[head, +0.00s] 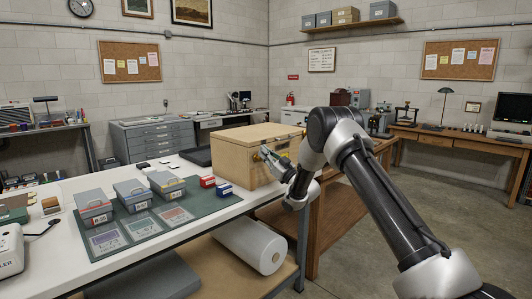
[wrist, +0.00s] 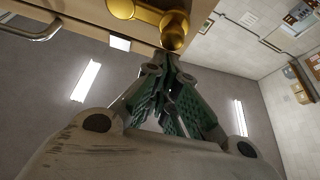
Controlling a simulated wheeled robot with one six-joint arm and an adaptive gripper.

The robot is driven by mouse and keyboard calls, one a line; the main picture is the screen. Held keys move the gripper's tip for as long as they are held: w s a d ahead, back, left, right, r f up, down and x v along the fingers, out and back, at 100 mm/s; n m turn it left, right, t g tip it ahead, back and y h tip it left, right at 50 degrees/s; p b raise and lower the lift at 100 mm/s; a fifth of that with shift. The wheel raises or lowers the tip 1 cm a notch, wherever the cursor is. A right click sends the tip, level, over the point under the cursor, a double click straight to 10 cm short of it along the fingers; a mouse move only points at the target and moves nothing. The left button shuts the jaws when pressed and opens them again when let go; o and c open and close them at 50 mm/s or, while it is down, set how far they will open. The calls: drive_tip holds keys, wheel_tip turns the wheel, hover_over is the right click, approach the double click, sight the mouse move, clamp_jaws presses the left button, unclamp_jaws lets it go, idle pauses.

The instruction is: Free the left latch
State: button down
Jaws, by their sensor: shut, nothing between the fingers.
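A pale wooden case (head: 232,160) stands on the white table, and my gripper (head: 266,154) is at its front face. In the wrist view a brass latch (wrist: 150,12) with a rounded knob shows at the top, on the case's face. My gripper (wrist: 168,58) is shut and empty. Its fingertips are just below the brass knob in that view; I cannot tell whether they touch it. In the head view a bit of brass shows beside the fingers, but the gripper and arm hide much of the front face.
A metal handle (wrist: 32,28) is left of the latch in the wrist view. Grey boxes (head: 131,194) stand on a green mat (head: 184,229) left of the case. Small red and blue boxes (head: 224,189) sit close to the case. A white roll (head: 252,246) lies on the shelf below.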

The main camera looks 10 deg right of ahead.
drive_tip(key=shift+a+f, duration=0.1)
drive_tip(key=shift+f, duration=0.2)
idle(0.5)
